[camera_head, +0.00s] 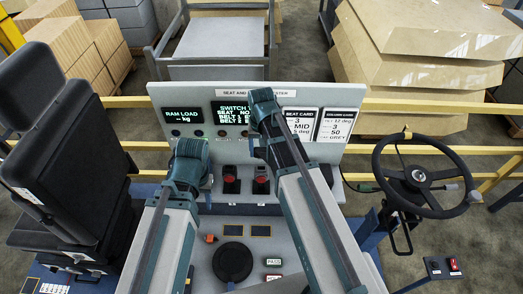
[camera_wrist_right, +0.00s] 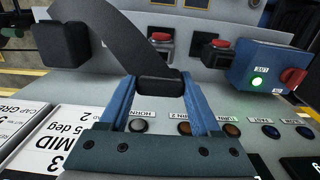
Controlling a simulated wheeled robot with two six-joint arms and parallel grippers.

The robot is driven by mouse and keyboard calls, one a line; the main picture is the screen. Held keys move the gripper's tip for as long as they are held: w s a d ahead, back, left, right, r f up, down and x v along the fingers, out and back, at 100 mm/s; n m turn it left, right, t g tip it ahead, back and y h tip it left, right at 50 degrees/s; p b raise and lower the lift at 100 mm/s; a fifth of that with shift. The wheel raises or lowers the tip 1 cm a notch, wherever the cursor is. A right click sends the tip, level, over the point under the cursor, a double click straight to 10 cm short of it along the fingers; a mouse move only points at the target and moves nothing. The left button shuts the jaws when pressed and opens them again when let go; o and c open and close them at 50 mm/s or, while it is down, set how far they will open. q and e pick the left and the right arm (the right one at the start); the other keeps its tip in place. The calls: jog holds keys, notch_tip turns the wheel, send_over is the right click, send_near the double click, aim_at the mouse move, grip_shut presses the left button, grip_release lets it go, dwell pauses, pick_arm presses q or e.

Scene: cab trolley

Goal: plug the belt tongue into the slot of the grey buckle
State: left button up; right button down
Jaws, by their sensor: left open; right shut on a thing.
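My right gripper (camera_wrist_right: 160,95) is shut on a black belt tongue (camera_wrist_right: 158,83) in the right wrist view. A dark grey strap (camera_wrist_right: 125,40) runs from it towards a black block (camera_wrist_right: 62,45). Two buckles with red buttons stand beyond: the left one (camera_wrist_right: 162,42) looks greyer, the right one (camera_wrist_right: 215,50) darker. The tongue is apart from both. In the head view the red-topped buckles (camera_head: 230,180) and (camera_head: 261,180) sit at the panel's foot. The end of my left arm, with the left gripper (camera_head: 188,160), is left of them, empty; its fingers are hard to see.
A blue box (camera_wrist_right: 262,70) with a green lamp and red knob stands beside the buckles. Push buttons (camera_wrist_right: 185,128) line the panel. A steering wheel (camera_head: 420,175) is at right, a black seat (camera_head: 60,150) at left. A round black knob (camera_head: 232,262) is in front.

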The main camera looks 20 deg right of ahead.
aim_at(261, 170)
jog(key=shift+f+b, duration=2.65)
jog(key=shift+f, duration=0.1)
jog(key=shift+f+b, duration=0.5)
jog(key=shift+f, duration=0.05)
grip_release()
jog(key=shift+r, duration=0.15)
notch_tip(261, 170, up, 7)
jog(key=p, duration=0.7)
jog(key=shift+r+p, duration=0.2)
jog(key=shift+p, duration=0.15)
jog(key=shift+f, duration=0.1)
